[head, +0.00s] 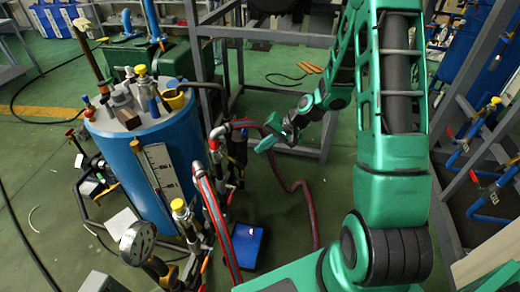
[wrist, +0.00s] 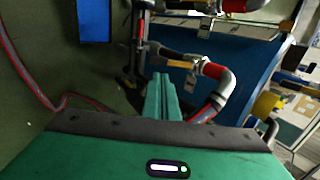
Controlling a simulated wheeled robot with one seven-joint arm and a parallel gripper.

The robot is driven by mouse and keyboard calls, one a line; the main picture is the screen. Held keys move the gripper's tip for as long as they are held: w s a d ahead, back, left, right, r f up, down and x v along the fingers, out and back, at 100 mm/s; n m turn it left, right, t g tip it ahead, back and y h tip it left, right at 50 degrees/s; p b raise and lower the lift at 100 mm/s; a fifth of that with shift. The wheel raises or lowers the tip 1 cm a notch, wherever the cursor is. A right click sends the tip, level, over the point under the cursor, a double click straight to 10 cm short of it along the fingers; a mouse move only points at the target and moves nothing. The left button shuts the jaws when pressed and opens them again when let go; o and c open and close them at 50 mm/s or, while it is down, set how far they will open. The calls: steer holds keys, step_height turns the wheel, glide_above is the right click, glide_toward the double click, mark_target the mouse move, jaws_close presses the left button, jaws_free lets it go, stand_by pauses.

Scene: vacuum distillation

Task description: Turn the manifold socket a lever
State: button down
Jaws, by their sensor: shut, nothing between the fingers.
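The manifold (head: 228,160) is a group of dark pipes with red fittings and hoses beside the blue tank. My gripper (head: 264,146) is just right of it in the head view, its fingers pointing left toward the pipes. In the wrist view my gripper's two green fingers (wrist: 165,92) lie together, shut and empty. Ahead of them is a grey elbow pipe with a red fitting (wrist: 213,70) and a small yellow-marked valve part (wrist: 180,63). Another red-fitted pipe (wrist: 234,5) is at the top. I cannot tell which part is the socket a lever, or whether my fingers touch anything.
The blue tank (head: 155,160) stands left of the manifold, with valves on its lid. Red hoses (head: 219,225) run down past a small blue box (head: 248,245) on the floor. A grey metal frame (head: 340,130) stands behind my arm. Green floor is open right of the hoses.

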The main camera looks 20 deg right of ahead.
mark_target(240, 165)
steer(key=x, duration=1.1)
steer(key=shift+f, duration=0.15)
